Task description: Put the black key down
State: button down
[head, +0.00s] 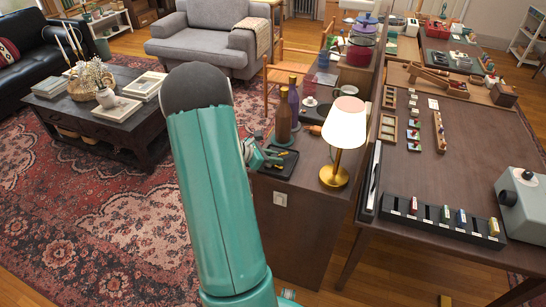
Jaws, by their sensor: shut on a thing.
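My gripper (268,157) shows small at the right of my teal arm, partly hidden behind it. It is at the left edge of the dark brown sideboard (312,225), close beside a small black tray (287,172) with yellow-handled items in it. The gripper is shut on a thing. The black key cannot be made out at its fingers; it is too small or hidden. I cannot tell whether the gripper touches the tray.
A lit table lamp (343,130) stands right of the tray. Dark bottles (283,113) stand just behind it. A long black slotted rack (440,221) and a grey box (522,200) are on the right table (400,180). My arm hides part of the rug (110,220).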

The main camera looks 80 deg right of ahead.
jog(key=c, duration=1.2)
grip_release()
jog(key=shift+a+f, duration=0.3)
jog(key=shift+f, duration=0.3)
jog(key=shift+r, duration=0.35)
jog(key=r+v, duration=0.1)
jog(key=v, duration=1.1)
jog(key=shift+d, duration=0.25)
